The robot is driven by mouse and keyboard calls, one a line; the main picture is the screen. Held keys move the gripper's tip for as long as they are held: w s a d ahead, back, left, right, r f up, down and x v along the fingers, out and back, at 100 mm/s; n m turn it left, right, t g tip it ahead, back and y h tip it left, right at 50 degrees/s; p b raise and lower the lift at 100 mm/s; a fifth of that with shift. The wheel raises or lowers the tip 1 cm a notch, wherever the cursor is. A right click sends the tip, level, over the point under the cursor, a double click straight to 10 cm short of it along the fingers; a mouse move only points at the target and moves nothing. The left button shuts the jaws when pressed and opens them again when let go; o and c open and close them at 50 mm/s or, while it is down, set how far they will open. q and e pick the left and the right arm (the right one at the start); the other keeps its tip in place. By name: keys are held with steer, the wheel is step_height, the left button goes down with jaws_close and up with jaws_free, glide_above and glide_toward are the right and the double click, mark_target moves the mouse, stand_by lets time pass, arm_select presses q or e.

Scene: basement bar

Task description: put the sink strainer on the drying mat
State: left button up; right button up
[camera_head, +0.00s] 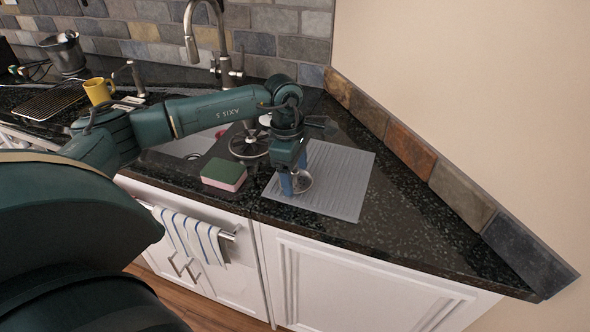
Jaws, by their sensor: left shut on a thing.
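The grey ribbed drying mat (345,182) lies flat on the dark counter to the right of the sink. My left gripper (294,183) points down over the left part of the mat. It is shut on the sink strainer (304,182), a small round metallic piece partly hidden by the blue fingers. The strainer is over the mat, low against its surface. I cannot tell whether it touches the mat. My right gripper is out of view.
A green and pink sponge (224,174) lies left of the mat. A faucet (190,42), yellow mug (98,91) and metal bucket (64,54) are farther back. A striped towel (192,236) hangs in front. The counter right of the mat is clear.

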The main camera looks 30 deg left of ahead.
arm_select(q)
steer(key=shift+f, duration=0.15)
steer(key=o, duration=1)
steer(key=shift+c, duration=0.2)
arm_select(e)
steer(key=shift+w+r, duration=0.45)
